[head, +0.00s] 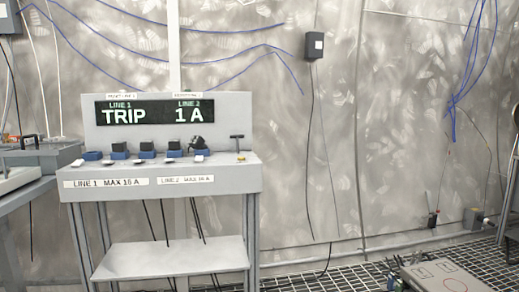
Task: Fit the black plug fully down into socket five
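A row of blue sockets runs along the grey bench. The leftmost blue socket (92,156) shows no black plug on it. Black plugs (119,147) stand at the three sockets after it. At the right end of the row, fifth from the left, a larger dark plug-like shape (195,142) sits at a blue socket (201,152). It looks bulkier and less even than the others. I cannot tell how deep it sits, and no socket numbers are readable. My gripper is not in view.
The bench (240,178) carries a display (148,112) reading "TRIP" for line 1 and "1 A" for line 2. A dark T-shaped handle (237,138) stands right of the sockets. Cables hang below above a lower shelf (170,260). Another table (40,155) adjoins at left.

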